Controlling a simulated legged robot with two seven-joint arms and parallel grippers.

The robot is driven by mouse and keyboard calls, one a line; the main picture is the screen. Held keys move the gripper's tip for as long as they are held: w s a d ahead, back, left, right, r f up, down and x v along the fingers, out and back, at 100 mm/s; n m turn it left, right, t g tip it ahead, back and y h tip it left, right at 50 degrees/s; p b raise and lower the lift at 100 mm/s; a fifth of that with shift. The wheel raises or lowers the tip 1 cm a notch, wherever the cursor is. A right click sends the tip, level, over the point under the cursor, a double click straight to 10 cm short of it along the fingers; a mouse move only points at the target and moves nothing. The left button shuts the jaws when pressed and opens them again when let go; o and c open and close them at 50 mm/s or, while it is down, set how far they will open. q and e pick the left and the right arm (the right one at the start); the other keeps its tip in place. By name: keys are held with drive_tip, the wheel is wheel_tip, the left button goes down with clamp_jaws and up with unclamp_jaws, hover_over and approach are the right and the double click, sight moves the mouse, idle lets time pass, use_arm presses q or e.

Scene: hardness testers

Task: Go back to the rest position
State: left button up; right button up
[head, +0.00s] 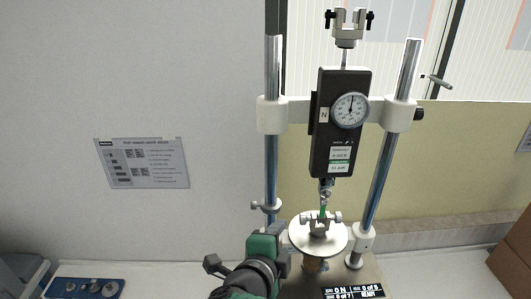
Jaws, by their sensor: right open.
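My right gripper (266,246), green and black, reaches up from the bottom middle, just left of the tester's round plate (318,237). It looks empty and is open; its fingertips are hard to make out. The tester has a black gauge body (339,150) with a white dial (350,110), held between two chrome columns (388,155). A small metal clamp (319,226) sits on the plate, with a narrow green piece (323,211) upright above it, below the gauge's tip. My left gripper is out of view.
A blue panel (85,288) with round parts lies at the lower left, beside a grey bin (18,272). A brown box (514,255) stands at the right edge. A printed sheet (142,163) hangs on the wall.

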drive_tip(key=w+d+f+n+g+y, duration=0.1)
drive_tip(key=w+d+f+n+y, duration=0.2)
drive_tip(key=f+n+y, duration=0.55)
drive_tip(key=s+d+f+n+g+h, duration=0.2)
drive_tip(key=s+d+f+n+g, duration=0.2)
drive_tip(key=s+d+f+n, duration=0.3)
drive_tip(key=s+d+f+n+g+h, duration=0.2)
drive_tip(key=s+d+f+n+g, duration=0.25)
drive_tip(key=s+f, duration=0.4)
wheel_tip(320, 180, down, 14)
drive_tip(key=s+b, duration=0.1)
drive_tip(key=b, duration=1.5)
drive_tip(key=shift+s+d, duration=0.15)
drive_tip(key=shift+s, duration=0.1)
drive_tip(key=shift+f+y, duration=0.1)
drive_tip(key=shift+y, duration=0.15)
